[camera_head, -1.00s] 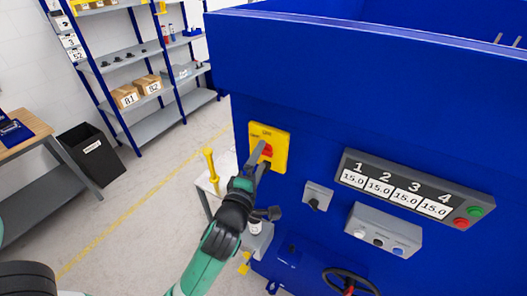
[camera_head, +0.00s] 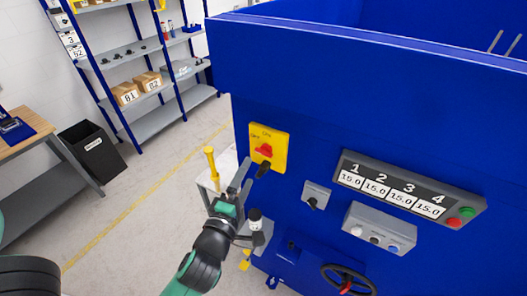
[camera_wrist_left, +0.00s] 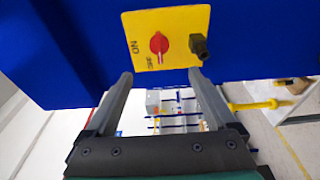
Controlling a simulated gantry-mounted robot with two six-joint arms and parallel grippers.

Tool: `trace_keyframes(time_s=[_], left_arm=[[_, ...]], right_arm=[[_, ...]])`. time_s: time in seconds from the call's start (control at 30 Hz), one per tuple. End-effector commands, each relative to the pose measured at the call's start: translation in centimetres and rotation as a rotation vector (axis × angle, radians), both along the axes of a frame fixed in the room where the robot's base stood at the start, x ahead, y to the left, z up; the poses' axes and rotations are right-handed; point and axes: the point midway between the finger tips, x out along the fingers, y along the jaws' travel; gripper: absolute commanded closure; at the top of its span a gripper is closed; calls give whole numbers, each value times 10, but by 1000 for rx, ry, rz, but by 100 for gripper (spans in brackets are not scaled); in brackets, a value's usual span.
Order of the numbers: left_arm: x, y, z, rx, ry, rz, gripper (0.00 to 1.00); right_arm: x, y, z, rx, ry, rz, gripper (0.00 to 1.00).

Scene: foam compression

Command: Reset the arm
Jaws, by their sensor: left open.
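My left gripper (camera_head: 244,178) is open and empty, below and a little left of a yellow switch plate (camera_head: 268,146) on the blue machine. The red rotary knob (camera_head: 264,150) sits on that plate, marked ON and OFF; a dark fitting (camera_head: 263,169) is at the plate's lower edge. In the left wrist view, the open fingers (camera_wrist_left: 160,76) are apart, with the red knob (camera_wrist_left: 158,43) beyond and above the gap. No finger touches the knob. The right gripper is not in view.
The blue machine (camera_head: 350,100) fills the right side, with a display panel (camera_head: 408,188) reading 15.0 four times, a grey button box (camera_head: 380,229) and a handwheel (camera_head: 347,281). A white stand (camera_head: 222,172) with a yellow handle (camera_head: 211,160) is close left of my gripper.

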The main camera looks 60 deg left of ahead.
Motion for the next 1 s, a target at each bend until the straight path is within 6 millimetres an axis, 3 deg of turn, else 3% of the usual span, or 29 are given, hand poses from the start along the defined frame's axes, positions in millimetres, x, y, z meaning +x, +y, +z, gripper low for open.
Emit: trace_keyframes(time_s=[0.37, 0.47, 0.57, 0.77, 0.9, 1.0], left_arm=[[1, -1, 2, 0, 0, -2, 10], [9, -5, 21, 5, -35, -16, 10], [28, -13, 72, 18, -141, -45, 10], [78, -61, 223, 55, -407, -237, 10], [89, -109, 329, 293, -451, -360, 10], [80, -147, 402, 583, -445, -390, 10]], right_arm=[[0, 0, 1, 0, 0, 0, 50], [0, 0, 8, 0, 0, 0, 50], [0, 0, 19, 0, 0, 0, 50], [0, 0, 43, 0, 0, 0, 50], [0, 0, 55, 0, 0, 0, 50], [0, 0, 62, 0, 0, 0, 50]])
